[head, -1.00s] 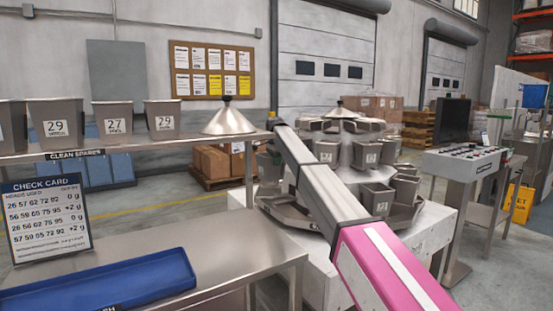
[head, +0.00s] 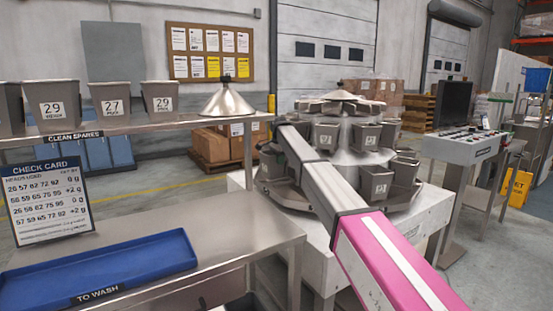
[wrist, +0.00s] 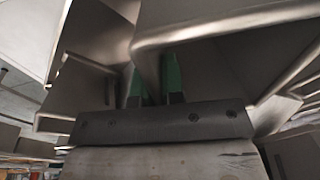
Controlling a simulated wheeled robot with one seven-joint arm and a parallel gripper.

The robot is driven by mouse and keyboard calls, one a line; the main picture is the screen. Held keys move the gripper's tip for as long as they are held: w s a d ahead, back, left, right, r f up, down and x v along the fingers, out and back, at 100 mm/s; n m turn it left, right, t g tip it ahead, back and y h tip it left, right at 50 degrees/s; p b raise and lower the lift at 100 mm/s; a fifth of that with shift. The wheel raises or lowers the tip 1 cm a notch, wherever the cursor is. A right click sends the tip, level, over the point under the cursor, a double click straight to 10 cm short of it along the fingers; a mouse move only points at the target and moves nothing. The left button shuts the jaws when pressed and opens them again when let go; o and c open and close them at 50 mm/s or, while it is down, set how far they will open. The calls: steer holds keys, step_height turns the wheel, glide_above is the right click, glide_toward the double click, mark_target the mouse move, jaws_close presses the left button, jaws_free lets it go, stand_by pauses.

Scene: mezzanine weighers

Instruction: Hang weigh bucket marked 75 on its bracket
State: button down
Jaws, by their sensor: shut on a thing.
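In the wrist view my gripper (wrist: 154,82) has green fingers shut on a thin part of a grey metal bucket (wrist: 95,35). No number on this bucket shows there. In the head view my arm reaches toward the round weigher (head: 345,155), and my gripper is hidden. Grey buckets hang around the weigher. One at the front (head: 375,184) has a label too small to read surely, and another (head: 326,138) sits higher. I cannot make out a 75 or tell which bracket belongs to it.
A steel shelf (head: 150,126) holds spare buckets marked 29 (head: 52,108), 27 (head: 110,106) and 29 (head: 162,103), and a metal cone (head: 228,101). Below are a check card (head: 48,202) and a blue tray (head: 100,268). A control console (head: 465,146) stands right.

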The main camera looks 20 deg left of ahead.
mark_target(285, 167)
steer(key=shift+w+d, duration=1)
steer(key=shift+w, duration=0.25)
steer(key=shift+s+f, duration=0.1)
steer(key=shift+f, duration=1.15)
steer(key=shift+f, duration=0.4)
steer(key=c, duration=1.1)
jaws_free()
steer(key=shift+c, duration=0.2)
step_height(285, 167, up, 11)
steer(key=s, duration=0.1)
steer(key=shift+s+f, duration=0.2)
steer(key=shift+s, duration=0.1)
